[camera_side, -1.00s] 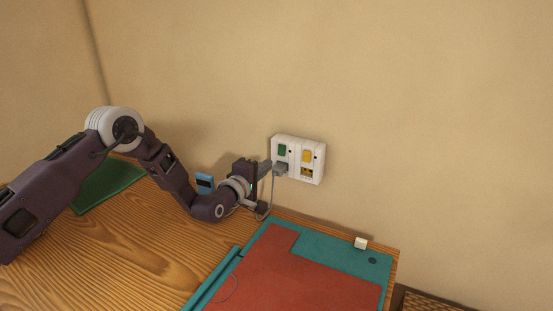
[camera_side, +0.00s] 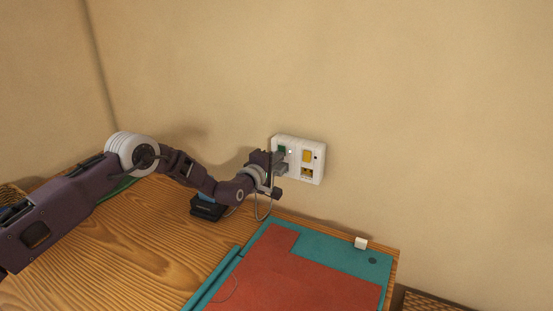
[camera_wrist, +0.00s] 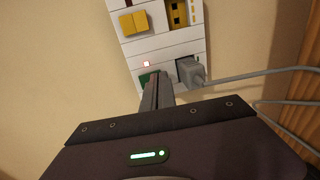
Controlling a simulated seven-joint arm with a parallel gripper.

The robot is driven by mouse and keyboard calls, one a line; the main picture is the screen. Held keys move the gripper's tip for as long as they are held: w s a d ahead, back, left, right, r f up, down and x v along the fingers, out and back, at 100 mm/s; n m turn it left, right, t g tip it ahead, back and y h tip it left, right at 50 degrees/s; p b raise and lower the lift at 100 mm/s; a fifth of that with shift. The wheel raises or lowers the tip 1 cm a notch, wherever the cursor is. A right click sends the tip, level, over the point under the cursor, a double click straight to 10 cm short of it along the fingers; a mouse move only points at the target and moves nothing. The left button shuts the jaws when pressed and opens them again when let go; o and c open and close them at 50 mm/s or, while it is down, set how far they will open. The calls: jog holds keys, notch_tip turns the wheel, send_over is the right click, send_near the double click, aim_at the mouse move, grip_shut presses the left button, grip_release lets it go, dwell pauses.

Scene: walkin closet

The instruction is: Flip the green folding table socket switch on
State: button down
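The white wall socket plate (camera_side: 312,172) has a green switch (camera_side: 282,149) on its left half and a yellow switch (camera_side: 307,156) on its right half. In the wrist view, the green switch (camera_wrist: 146,78) is partly hidden behind my fingertips. A small indicator (camera_wrist: 146,64) beside it is lit pale. My gripper (camera_side: 278,157) is shut and empty, its fingers pressed together. The tips (camera_wrist: 155,78) are at the green switch and seem to touch it. A grey plug (camera_wrist: 190,72) sits in the socket below the green switch, right beside my fingers in the wrist view.
A grey cable (camera_wrist: 255,75) runs from the plug. A teal and red folding table (camera_side: 310,270) lies on the wooden desk (camera_side: 130,240). A small white block (camera_side: 361,243) is near the wall.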

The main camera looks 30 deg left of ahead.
jog(key=s+f, duration=0.1)
jog(key=s, duration=1.3)
jog(key=shift+f, duration=0.35)
jog(key=s+r+m+g+h, duration=0.1)
jog(key=s+r+m+g, duration=0.25)
jog(key=r+m, duration=0.65)
jog(key=s+a+r+m+g, duration=0.1)
jog(key=s+r+g, duration=0.1)
jog(key=s+r, duration=0.85)
jog(key=s+a+m+g, duration=0.1)
jog(key=s+m+g, duration=0.1)
jog(key=s, duration=1.3)
jog(key=s+a+m+g+y, duration=0.1)
jog(key=s+m, duration=0.4)
jog(key=s, duration=1)
jog(key=shift+s+a+f+g, duration=0.4)
jog(key=shift+a+g, duration=0.3)
jog(key=shift+g, duration=0.55)
